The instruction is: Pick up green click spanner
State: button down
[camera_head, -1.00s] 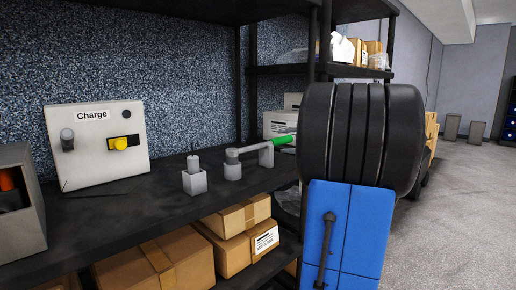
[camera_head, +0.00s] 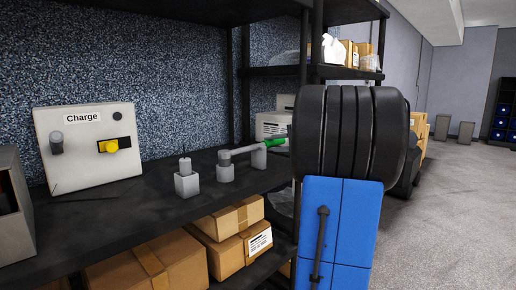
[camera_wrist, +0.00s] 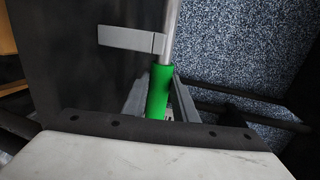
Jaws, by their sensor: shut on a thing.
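The spanner has a grey shaft and a green handle (camera_head: 276,142). In the head view it lies across two grey holders, a left one (camera_head: 225,173) and a right one (camera_head: 258,157), on the dark shelf. I cannot tell whether it still touches them. In the wrist view the green handle (camera_wrist: 158,92) sits between the fingers of my gripper (camera_wrist: 160,100), which is shut on it. The shaft runs up past a grey holder (camera_wrist: 130,40). My gripper is hidden in the head view.
A white Charge box (camera_head: 88,150) with a yellow knob stands at the left of the shelf (camera_head: 120,215). A small grey block with a pin (camera_head: 186,182) stands left of the holders. Cardboard boxes (camera_head: 235,232) sit below. Open floor lies to the right.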

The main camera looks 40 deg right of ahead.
jog(key=shift+r, duration=0.15)
notch_tip(320, 180, up, 10)
dwell(0.4)
